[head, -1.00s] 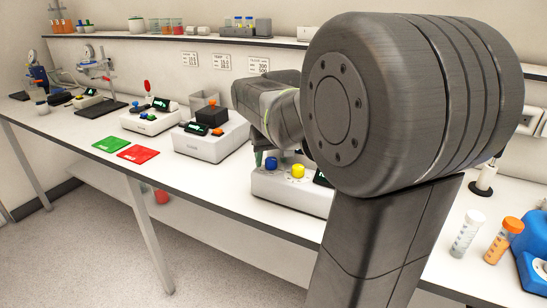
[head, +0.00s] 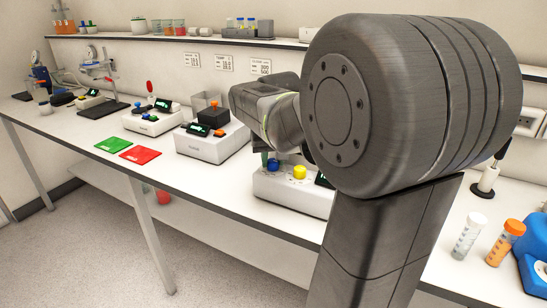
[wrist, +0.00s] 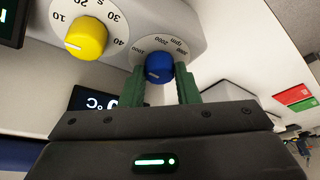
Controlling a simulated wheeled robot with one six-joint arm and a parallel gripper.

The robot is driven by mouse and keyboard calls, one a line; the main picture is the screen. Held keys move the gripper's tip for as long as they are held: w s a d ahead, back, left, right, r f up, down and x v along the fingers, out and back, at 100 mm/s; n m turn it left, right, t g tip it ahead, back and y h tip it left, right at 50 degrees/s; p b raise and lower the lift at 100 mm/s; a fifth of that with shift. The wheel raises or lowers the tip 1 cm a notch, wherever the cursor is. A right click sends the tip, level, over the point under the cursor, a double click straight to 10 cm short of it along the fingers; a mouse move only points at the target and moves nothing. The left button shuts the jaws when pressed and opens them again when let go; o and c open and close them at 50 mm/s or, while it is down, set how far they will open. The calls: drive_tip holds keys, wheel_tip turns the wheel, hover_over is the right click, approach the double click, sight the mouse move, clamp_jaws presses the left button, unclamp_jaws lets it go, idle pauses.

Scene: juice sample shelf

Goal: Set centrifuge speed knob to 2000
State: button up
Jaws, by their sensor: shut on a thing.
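The blue speed knob (wrist: 159,68) sits on the front of a white device, inside a dial ring printed with rpm and numbers such as 1000 and 3000. My gripper (wrist: 160,86) is shut on this knob, with one green finger at each side of it. The exact pointer setting is too small to read surely. In the head view the blue knob (head: 273,165) is seen on the white centrifuge unit (head: 285,189), beside a yellow knob (head: 299,172). My arm hides most of the unit and part of the gripper there.
In the wrist view the yellow knob (wrist: 86,37) with a seconds dial is close to my gripper. A white device with an orange knob (head: 218,132) stands to the left. Green (head: 113,145) and red (head: 140,155) mats lie on the bench. Tubes (head: 467,236) stand at the right.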

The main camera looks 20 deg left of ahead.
drive_tip(key=m+h, duration=0.1)
drive_tip(key=m, duration=0.1)
drive_tip(key=m+t, duration=0.1)
drive_tip(key=m, duration=0.2)
drive_tip(key=shift+a+h, duration=0.2)
drive_tip(key=shift+h, duration=0.2)
drive_tip(key=m+h, duration=0.1)
drive_tip(key=m, duration=0.1)
drive_tip(key=m+h, duration=0.1)
drive_tip(key=m, duration=0.2)
drive_tip(key=shift+a, duration=0.1)
drive_tip(key=shift+m, duration=0.4)
drive_tip(key=o, duration=1)
drive_tip(key=shift+c, duration=0.2)
drive_tip(key=p+v, duration=0.2)
drive_tip(key=v, duration=1.2)
drive_tip(key=shift+w, duration=0.2)
